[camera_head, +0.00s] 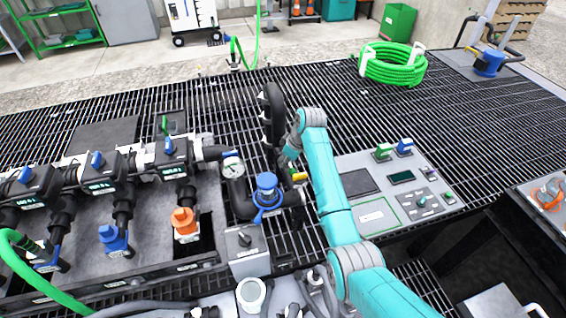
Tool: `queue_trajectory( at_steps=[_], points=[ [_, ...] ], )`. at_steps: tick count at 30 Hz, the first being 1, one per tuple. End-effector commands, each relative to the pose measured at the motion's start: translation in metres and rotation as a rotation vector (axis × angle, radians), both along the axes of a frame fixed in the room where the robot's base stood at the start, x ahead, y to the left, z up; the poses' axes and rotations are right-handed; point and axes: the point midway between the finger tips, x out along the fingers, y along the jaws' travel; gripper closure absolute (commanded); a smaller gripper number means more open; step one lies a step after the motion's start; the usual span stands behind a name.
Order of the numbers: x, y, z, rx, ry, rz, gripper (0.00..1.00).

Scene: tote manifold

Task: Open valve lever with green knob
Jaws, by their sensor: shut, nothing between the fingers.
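An upright green lever (165,125) stands on a small dark box behind the valve manifold, left of centre. A green knob (382,151) also shows on the grey control panel, next to a blue one. I cannot tell for sure which one is the task's valve lever. My gripper (285,160) is at the end of the teal arm, beside the thick black pipe near the middle. It is small, dark and partly hidden by the wrist, and it is shut and empty. It is apart from both green parts.
A blue valve (267,190), a yellow part (299,177) and a pressure gauge (232,167) are close around the gripper. Manifold valves with blue levers (97,160) line the left. The grey control panel (345,163) is at the right. A green hose coil (392,66) lies on open grating behind.

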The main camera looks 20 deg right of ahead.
Motion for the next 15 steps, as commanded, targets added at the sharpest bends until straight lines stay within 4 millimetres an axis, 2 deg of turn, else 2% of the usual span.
queue_trajectory(
  at_steps=[15],
  points=[
    [-0.0024, -0.0108, -0.0009, -0.002, 0.002, -0.002, 1.00]
  ],
)
